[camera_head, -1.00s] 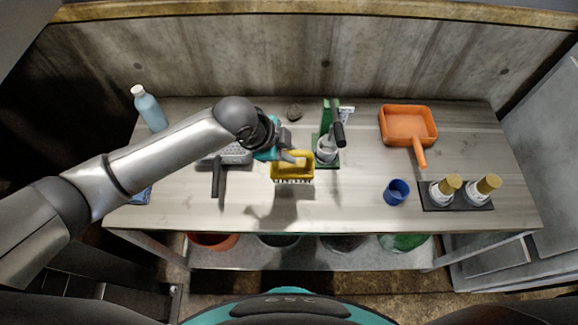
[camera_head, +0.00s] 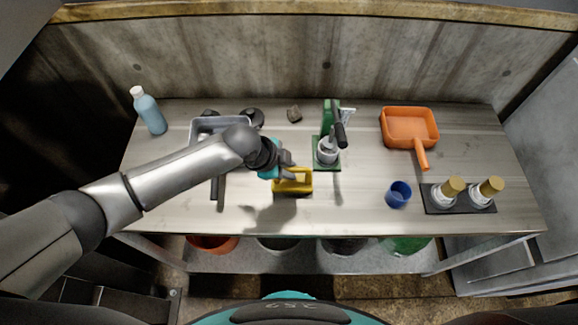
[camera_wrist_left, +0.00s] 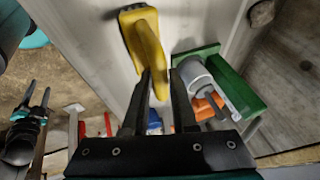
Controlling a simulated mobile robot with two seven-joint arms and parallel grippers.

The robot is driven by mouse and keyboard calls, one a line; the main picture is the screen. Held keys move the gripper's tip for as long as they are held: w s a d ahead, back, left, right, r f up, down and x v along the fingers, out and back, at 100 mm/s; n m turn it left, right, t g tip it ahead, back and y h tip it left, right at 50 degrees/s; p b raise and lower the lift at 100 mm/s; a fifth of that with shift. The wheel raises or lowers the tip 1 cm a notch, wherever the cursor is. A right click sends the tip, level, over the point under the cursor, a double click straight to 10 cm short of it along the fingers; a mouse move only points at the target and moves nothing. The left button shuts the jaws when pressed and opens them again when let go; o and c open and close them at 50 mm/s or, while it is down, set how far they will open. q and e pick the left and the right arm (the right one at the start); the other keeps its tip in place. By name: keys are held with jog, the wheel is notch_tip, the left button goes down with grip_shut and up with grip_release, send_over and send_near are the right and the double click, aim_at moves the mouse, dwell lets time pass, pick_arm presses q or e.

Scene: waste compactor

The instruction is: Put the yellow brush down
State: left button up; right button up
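The yellow brush (camera_head: 299,186) is low over the middle of the wooden table, near its front half, with its bristles barely showing. I cannot tell whether they touch the table. My left gripper (camera_head: 287,174) is at its handle. In the left wrist view the brush's yellow handle (camera_wrist_left: 149,45) runs between the two close-set fingers of my left gripper (camera_wrist_left: 161,76), which appear shut on it. My right gripper (camera_wrist_left: 36,97) shows at the left of the wrist view with its fingers apart and empty.
A green stand (camera_head: 329,111) with a grey cup is just right of the brush. A grey tray (camera_head: 205,124) is behind my left arm. A blue cup (camera_head: 398,194), orange dustpan (camera_head: 409,126) and two gold-capped bottles stand right. A blue bottle (camera_head: 149,111) stands left. Free table lies in front.

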pick_arm(q)
jog(key=o, duration=0.4)
jog(key=shift+c, duration=0.2)
jog(key=shift+r, duration=0.4)
jog(key=p+v, duration=0.2)
jog(key=v, duration=0.9)
jog(key=shift+s+a+r, duration=0.15)
jog(key=shift+a+r, duration=0.05)
jog(key=shift+r, duration=0.05)
